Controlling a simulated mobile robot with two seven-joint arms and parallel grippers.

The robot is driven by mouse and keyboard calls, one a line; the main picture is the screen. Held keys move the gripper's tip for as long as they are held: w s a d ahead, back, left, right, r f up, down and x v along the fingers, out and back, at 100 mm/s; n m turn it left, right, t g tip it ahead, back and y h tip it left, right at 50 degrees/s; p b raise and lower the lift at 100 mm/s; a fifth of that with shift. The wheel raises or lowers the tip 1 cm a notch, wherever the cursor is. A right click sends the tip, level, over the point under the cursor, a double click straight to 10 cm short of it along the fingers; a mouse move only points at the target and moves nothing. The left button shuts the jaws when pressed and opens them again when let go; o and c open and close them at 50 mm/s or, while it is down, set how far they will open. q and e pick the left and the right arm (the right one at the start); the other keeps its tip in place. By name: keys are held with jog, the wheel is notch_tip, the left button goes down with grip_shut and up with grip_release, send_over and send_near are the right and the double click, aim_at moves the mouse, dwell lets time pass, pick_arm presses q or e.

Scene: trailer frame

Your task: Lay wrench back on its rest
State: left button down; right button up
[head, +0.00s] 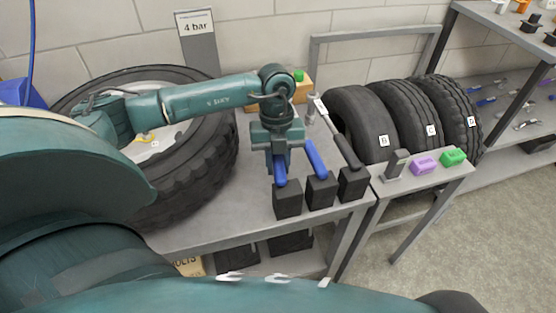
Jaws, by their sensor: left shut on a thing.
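My left gripper (279,158) points down above the left black rest block (287,202). It is shut on a blue-handled tool (280,176), which I take for the wrench. The handle's lower end is at the top of that block; I cannot tell whether it touches. The tool's head is hidden by the gripper. A second blue-handled tool (315,157) leans at the middle block (321,190). A black-handled tool with a metal head (346,148) leans at the right block (353,185). My right gripper is out of view.
The grey table (215,232) has bare room left of the blocks. A large tyre (205,165) lies behind my left arm. Tyres lettered B, C and D (362,122) stand at the right. A side shelf holds a purple block (424,166) and a green block (454,157).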

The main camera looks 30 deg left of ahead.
pick_arm(q)
jog(key=shift+s+a, duration=0.2)
jog(key=shift+s, duration=0.05)
dwell(0.4)
jog(key=shift+s+a, duration=0.1)
jog(key=shift+s, duration=0.15)
jog(key=c, duration=1.1)
grip_release()
jog(key=shift+f, duration=0.1)
jog(key=shift+s, duration=0.1)
